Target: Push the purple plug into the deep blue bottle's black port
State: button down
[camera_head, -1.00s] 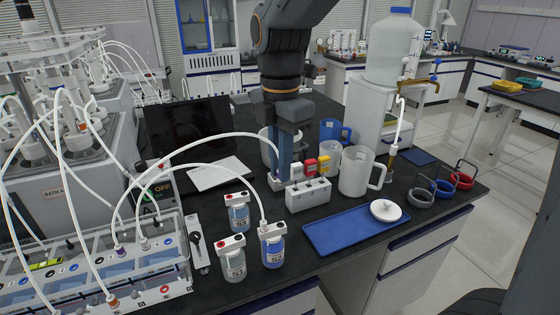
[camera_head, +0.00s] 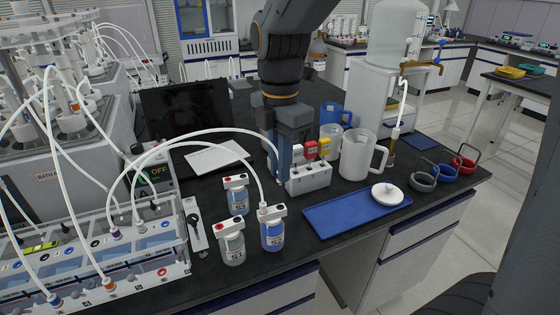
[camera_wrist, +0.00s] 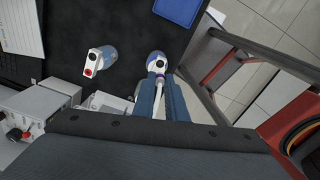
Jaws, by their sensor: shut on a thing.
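The deep blue bottle (camera_head: 272,235) stands upright on the black bench with a white cap. In the wrist view, the deep blue bottle (camera_wrist: 158,56) lies beyond the fingertips. My gripper (camera_head: 283,183) points down, its tips just above and behind the bottle's cap. In the wrist view my gripper (camera_wrist: 160,86) is shut around the white tube's end. Another white tube (camera_head: 262,185) ends at the cap's left side.
A pale blue bottle (camera_head: 237,199) and a clear bottle (camera_head: 231,248) stand close by. A white holder (camera_head: 308,182) with coloured blocks is right behind my gripper. A blue tray (camera_head: 340,217) lies right. White tubes arch from the rack (camera_head: 140,262) at left.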

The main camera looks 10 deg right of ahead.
jog(key=shift+f+b, duration=1.15)
jog(key=shift+f, duration=1.7)
jog(key=shift+f, duration=1.1)
dwell(0.7)
dwell(0.4)
jog(key=c, duration=1.7)
grip_release()
